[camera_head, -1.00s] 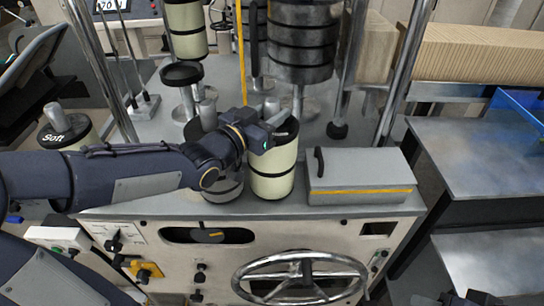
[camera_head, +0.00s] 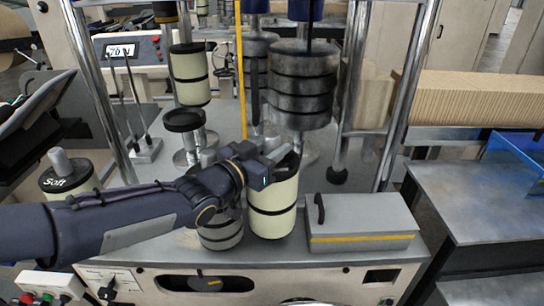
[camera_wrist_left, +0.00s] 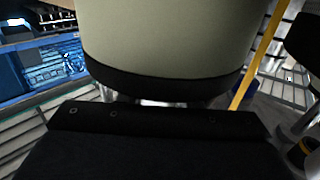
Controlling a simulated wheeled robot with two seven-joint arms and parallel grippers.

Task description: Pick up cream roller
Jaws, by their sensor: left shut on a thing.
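The cream roller (camera_head: 272,208) with black bands stands upright at the front of the machine's grey top in the head view. My left gripper (camera_head: 277,155) is at its upper end, shut on it. In the left wrist view the roller (camera_wrist_left: 165,40) fills the upper middle, its cream side and black band close above the dark gripper body. The fingertips are mostly hidden. I cannot tell whether the roller's base touches the top. My right gripper is not in view.
A grey roller (camera_head: 220,228) stands just left of the cream one. A grey box with a handle (camera_head: 360,222) is close on the right. Dark stacked weights (camera_head: 303,85) and a banded cream cylinder (camera_head: 190,75) are behind. A "Soft" roller (camera_head: 68,178) stands at left.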

